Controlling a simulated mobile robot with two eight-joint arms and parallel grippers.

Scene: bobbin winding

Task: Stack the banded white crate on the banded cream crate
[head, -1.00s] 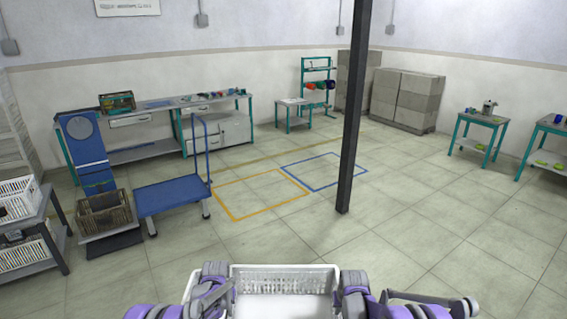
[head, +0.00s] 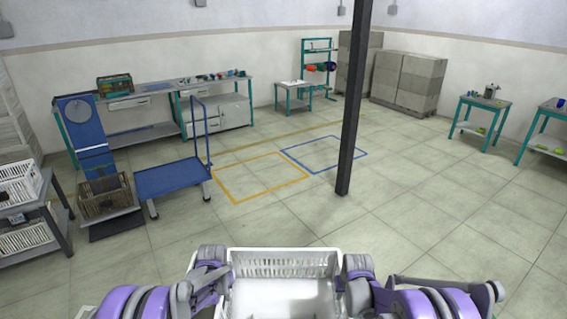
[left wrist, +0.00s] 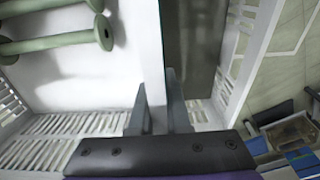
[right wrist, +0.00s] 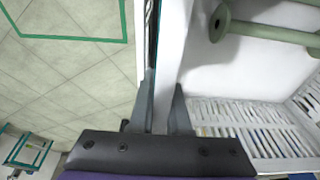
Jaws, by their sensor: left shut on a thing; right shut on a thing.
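A white slatted crate (head: 284,264) is held in front of me at the bottom of the head view. Green bobbins lie in it, seen in the left wrist view (left wrist: 60,40) and the right wrist view (right wrist: 265,32). My left gripper (left wrist: 155,105) is shut on one side wall, and my right gripper (right wrist: 162,105) on the opposite wall. No band is clearly visible on this crate. Another slatted wall (left wrist: 240,50) shows beyond a dark strip in the left wrist view; I cannot tell what it belongs to. I cannot clearly identify the banded cream crate.
A rack at the left holds an upper pale crate (head: 20,184) and a lower one (head: 28,238). A brown crate (head: 106,204) stands near a blue trolley (head: 172,178). A dark post (head: 353,110) rises ahead. Orange (head: 240,201) and blue (head: 330,170) floor outlines are empty.

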